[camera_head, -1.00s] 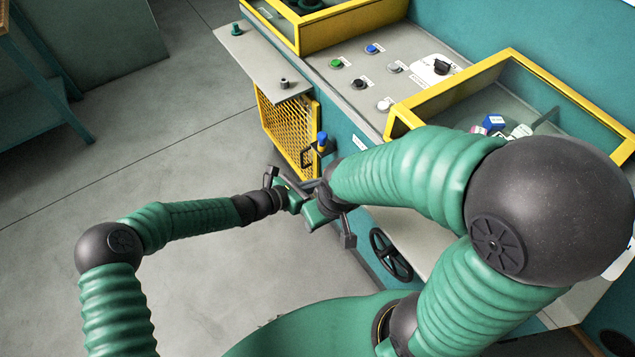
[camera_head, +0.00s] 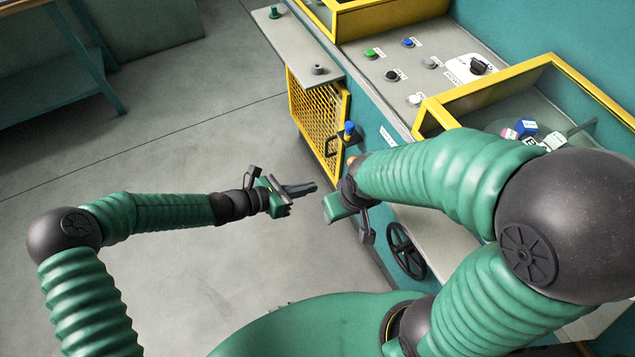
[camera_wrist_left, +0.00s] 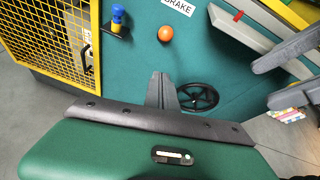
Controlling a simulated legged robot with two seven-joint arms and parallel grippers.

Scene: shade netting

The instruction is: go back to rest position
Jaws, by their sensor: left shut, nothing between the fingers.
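My left gripper (camera_head: 312,187) is in the middle of the head view, at the end of the green arm from the left. Its dark fingers are shut and empty and point right, above the floor. In the left wrist view the closed fingers (camera_wrist_left: 162,92) show before the teal machine front. My right gripper (camera_head: 337,207) is just right of it in the head view, apart from it, its fingers hidden there. At the right edge of the left wrist view, two grey fingers (camera_wrist_left: 280,74) of the right gripper stand apart with a gap between them.
The teal machine (camera_head: 385,150) stands close on the right, with a yellow mesh door (camera_head: 318,118), a blue-topped handle (camera_head: 348,132), a black handwheel (camera_head: 406,250) and a yellow-framed bin (camera_head: 480,97) holding small boxes. An orange knob (camera_wrist_left: 166,34) is on its front. The floor at left is clear.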

